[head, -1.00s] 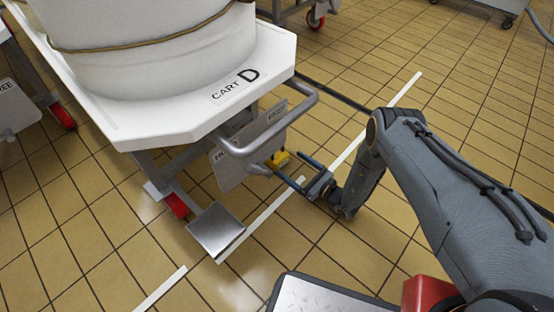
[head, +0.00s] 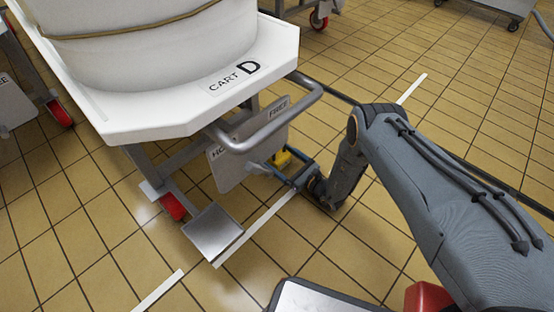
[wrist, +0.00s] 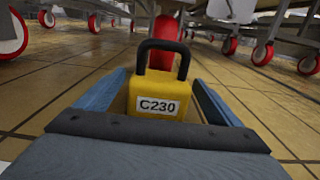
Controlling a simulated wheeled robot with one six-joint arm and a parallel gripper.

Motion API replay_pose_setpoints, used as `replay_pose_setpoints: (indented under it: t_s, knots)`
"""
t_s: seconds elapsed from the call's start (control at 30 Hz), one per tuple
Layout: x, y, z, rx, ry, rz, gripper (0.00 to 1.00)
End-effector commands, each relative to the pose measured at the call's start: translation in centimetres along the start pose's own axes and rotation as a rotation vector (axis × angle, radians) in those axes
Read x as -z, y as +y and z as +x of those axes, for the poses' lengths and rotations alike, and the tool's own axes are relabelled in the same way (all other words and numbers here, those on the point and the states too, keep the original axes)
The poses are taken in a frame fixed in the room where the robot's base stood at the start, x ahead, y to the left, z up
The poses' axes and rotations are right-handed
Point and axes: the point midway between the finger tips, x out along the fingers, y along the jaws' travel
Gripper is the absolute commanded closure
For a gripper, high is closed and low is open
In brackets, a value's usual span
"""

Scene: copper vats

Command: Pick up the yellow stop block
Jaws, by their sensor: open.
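The yellow stop block (wrist: 158,94) has a black handle on top and a label reading C230. In the wrist view it stands upright on the tiles, between the two blue fingers of my gripper (wrist: 158,92). The gripper is open, with a gap showing beside the block. In the head view the block (head: 281,159) is small and partly hidden by the sign plate and my gripper (head: 281,168), low beside cart D.
Cart D (head: 150,128) stands at left with a grey push handle (head: 262,133) above my gripper. A hanging sign plate (head: 240,160) and metal foot plate (head: 212,233) are close by. Red casters (wrist: 262,53) stand beyond the block. Open tiles lie at right.

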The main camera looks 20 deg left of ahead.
Motion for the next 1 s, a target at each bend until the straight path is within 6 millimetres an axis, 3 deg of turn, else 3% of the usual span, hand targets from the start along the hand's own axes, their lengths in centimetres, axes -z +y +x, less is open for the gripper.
replay_pose_setpoints:
  t_s: [0.03,0.4,0.73,0.97,1.0]
  knots:
    - [0.0,0.0,0.0,0.000,0.000,0.000,0.12]
    - [-0.1,0.0,0.0,0.000,-0.002,-0.001,0.72]
    - [-0.3,0.0,0.0,0.000,-0.002,-0.001,0.72]
    - [-1.7,0.0,0.0,0.000,-0.003,-0.002,0.72]
    - [-1.5,-0.1,-0.9,0.002,0.000,0.000,0.72]
